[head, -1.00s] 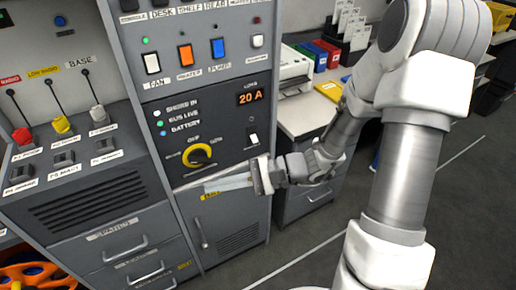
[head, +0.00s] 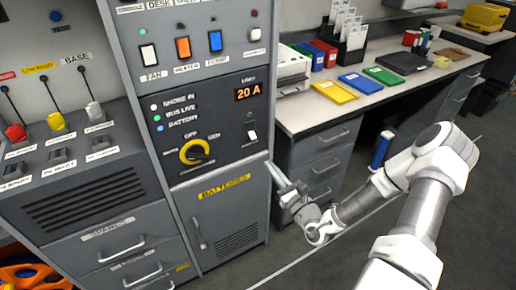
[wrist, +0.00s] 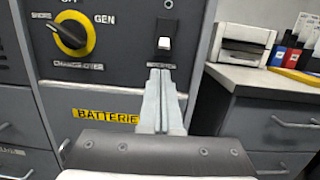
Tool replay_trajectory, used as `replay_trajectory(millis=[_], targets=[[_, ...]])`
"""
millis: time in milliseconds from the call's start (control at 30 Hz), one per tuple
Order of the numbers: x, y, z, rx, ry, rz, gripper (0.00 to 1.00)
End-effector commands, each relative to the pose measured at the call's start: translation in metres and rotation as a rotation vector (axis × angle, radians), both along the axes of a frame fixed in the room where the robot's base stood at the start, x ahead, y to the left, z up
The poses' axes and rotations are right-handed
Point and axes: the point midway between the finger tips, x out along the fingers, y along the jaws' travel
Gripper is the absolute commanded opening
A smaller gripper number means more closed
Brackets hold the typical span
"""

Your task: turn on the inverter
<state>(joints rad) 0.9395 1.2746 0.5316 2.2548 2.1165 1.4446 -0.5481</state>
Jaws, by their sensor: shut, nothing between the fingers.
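The inverter switch (head: 252,136) is a small white rocker at the lower right of the dark change-over panel. In the wrist view the switch (wrist: 164,42) shows a white lower part in a dark frame, its label below partly covered by my fingertips. A small unlit-looking lamp (wrist: 168,4) is above it. My gripper (head: 274,172) is shut and empty, to the right of the cabinet and below the switch in the head view. In the wrist view its fingers (wrist: 161,74) point at the panel just below the switch. I see no clear contact.
The yellow-ringed change-over knob (head: 195,152) is left of the switch. A 20 A display (head: 248,93) sits above it. Fan, heater and pump rockers (head: 183,48) are higher up. The batteries door (head: 230,215) is below. A desk (head: 310,115) with a printer stands to the right.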

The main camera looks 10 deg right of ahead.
Motion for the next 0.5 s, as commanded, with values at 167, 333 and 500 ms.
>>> replay_trajectory(millis=[167, 333, 500], targets=[[0.0008, -0.0048, -0.0046, 0.013, 0.008, -0.024, 0.00], [0.0009, -0.0045, -0.0043, 0.012, 0.008, -0.022, 0.00], [0.0051, -0.0027, -0.0041, 0.010, 0.008, -0.020, 0.00]])
